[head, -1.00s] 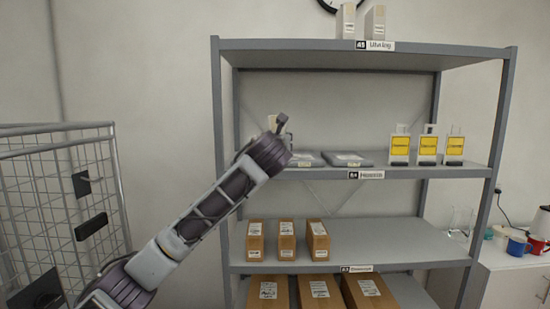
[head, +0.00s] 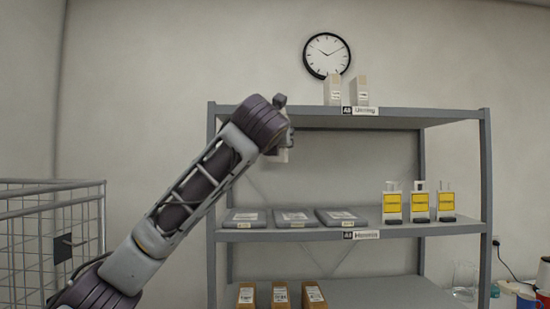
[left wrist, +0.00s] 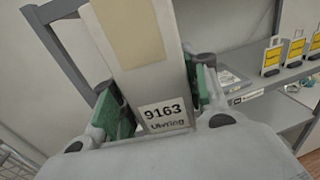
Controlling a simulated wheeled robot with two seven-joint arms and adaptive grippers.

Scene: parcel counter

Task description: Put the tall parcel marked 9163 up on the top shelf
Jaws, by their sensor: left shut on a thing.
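The tall parcel marked 9163 (left wrist: 140,60) is whitish with a tan strip, and its label faces the left wrist camera. My left gripper (left wrist: 152,98) is shut on it, with green pads on both sides. In the head view my left wrist hides most of the parcel, and only a pale bit of it (head: 280,155) shows below the wrist. It is in front of the shelf unit, just under the height of the top shelf (head: 420,112). Two similar pale parcels stand on that shelf, left (head: 332,90) and right (head: 358,91). My right gripper is not in view.
The middle shelf (head: 400,231) holds flat grey packets (head: 292,218) and several yellow-labelled items (head: 420,203). Brown boxes (head: 280,295) stand on the shelf below. A wire cage (head: 50,230) stands at the left. The top shelf is bare right of its two parcels.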

